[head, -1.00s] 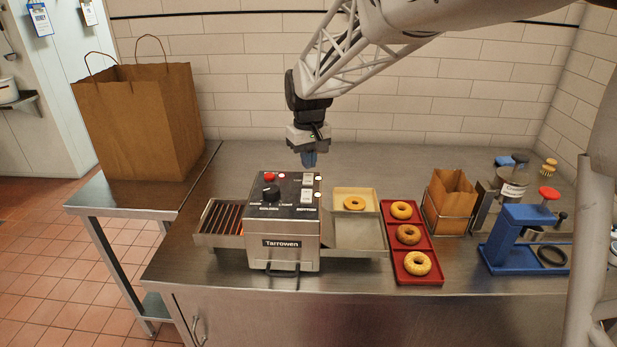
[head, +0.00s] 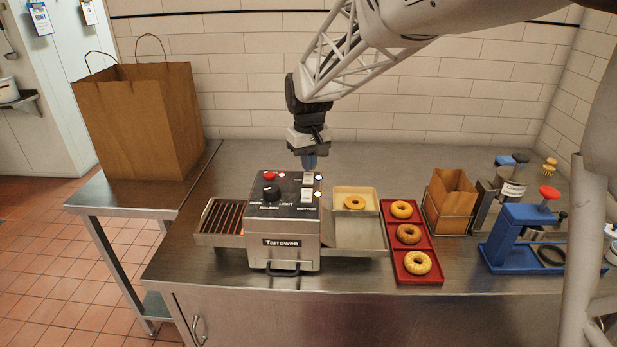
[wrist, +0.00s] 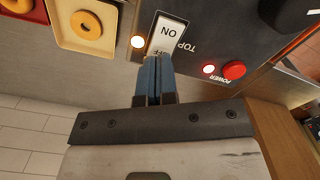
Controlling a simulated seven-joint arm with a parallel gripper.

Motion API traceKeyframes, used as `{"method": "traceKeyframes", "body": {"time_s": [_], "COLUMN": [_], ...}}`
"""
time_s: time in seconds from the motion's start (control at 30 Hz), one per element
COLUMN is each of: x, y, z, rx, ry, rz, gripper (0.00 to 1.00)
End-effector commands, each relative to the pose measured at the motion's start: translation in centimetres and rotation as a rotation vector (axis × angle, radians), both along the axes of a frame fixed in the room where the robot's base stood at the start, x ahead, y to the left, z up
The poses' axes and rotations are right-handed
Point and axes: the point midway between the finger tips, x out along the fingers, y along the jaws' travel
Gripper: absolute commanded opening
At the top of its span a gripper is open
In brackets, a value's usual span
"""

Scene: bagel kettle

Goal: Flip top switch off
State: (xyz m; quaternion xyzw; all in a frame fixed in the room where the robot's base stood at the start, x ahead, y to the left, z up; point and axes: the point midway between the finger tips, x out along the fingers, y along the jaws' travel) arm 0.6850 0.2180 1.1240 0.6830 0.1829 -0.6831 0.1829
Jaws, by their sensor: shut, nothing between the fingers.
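The steel toaster (head: 283,248) marked Tarrowen stands on the counter. Its white TOP switch (head: 308,180) is on the dark top panel, above the BOTTOM switch (head: 307,196). In the wrist view the TOP switch (wrist: 168,36) shows ON, and my fingertips partly cover its OFF end. A small light (wrist: 137,42) beside it glows. My gripper (head: 309,166) is shut and empty, pointing down at the back edge of the panel. Its blue fingers (wrist: 155,62) are at the OFF end; I cannot tell whether they touch it.
The red power button (wrist: 233,70) and its lit lamp (wrist: 209,69) are on the same panel, near a black knob (head: 271,192). A red tray (head: 417,251) of bagels and a paper bag (head: 452,192) stand to the right. The counter behind is clear.

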Motion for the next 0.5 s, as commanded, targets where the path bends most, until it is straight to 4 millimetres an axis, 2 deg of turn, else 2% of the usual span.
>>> {"method": "traceKeyframes", "body": {"time_s": [0.5], "x": [0.01], "y": [0.0], "z": [-0.56], "rx": [0.0], "ry": [0.0], "rz": [0.0], "gripper": [0.0]}}
